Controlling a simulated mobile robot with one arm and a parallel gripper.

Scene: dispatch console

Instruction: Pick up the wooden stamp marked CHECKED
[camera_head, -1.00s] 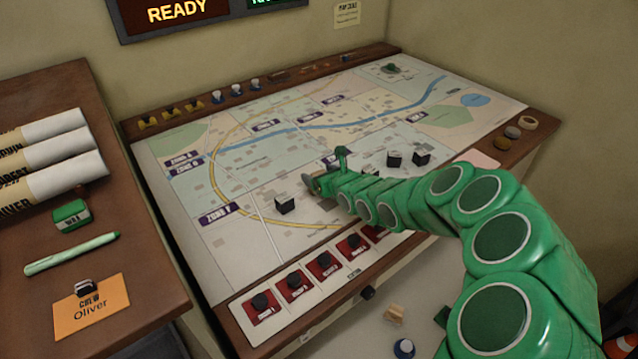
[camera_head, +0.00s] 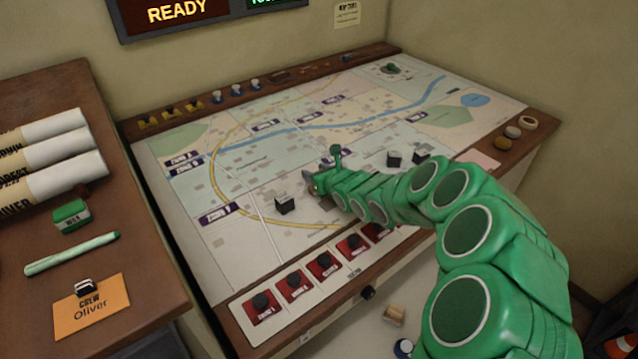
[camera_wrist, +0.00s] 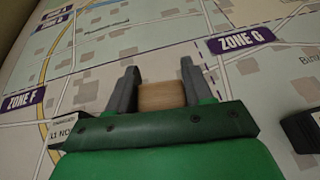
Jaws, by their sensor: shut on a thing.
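My gripper (camera_wrist: 160,72) is over the map board, with its two grey fingers on either side of a light wooden block. It is shut on this wooden stamp (camera_wrist: 162,96). No marking on it can be read, so I cannot tell whether it says CHECKED. In the head view my gripper (camera_head: 311,184) is near the middle of the map, and the stamp is hidden there. Another small wooden piece (camera_head: 394,314) lies below the board's front edge; no marking on it is readable.
The map board (camera_head: 240,255) carries a black-and-white block (camera_head: 285,203) left of my gripper and others to the right. Red panels with black knobs (camera_head: 325,261) line its front. A side desk (camera_head: 140,290) holds rolled papers (camera_head: 55,178) at left.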

